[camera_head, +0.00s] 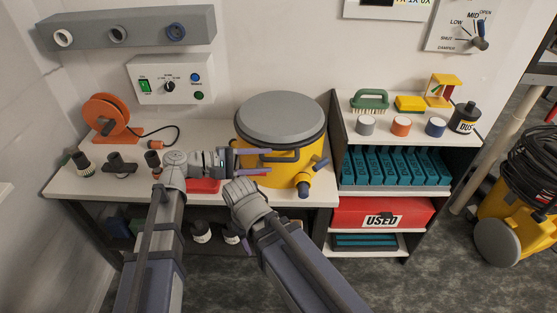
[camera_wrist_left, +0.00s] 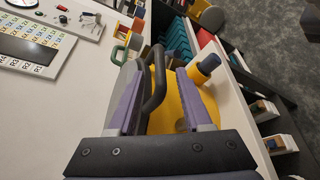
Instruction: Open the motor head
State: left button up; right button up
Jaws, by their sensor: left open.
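The motor head is the grey domed lid (camera_head: 281,116) on a yellow drum (camera_head: 285,176). A black bar handle (camera_head: 281,158) sticks out at its front. My left gripper (camera_head: 266,161) is open at the handle's left end, with purple fingers above and below. In the left wrist view, the handle (camera_wrist_left: 155,85) passes between the spread fingers of my left gripper (camera_wrist_left: 158,72). I cannot tell whether either finger touches it. The lid sits on the drum.
A yellow port with a dark end (camera_head: 304,185) juts from the drum's front right. A shelf (camera_head: 340,135) with teal filters stands close on the right. An orange reel (camera_head: 107,113) and black fittings are on the bench at left. A red item (camera_head: 203,186) lies below my left wrist.

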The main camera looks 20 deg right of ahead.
aim_at(272, 160)
pick_arm(q)
jog(key=shift+b+x, duration=0.45)
jog(key=shift+x, duration=2.15)
jog(key=shift+c, duration=0.2)
grip_shut()
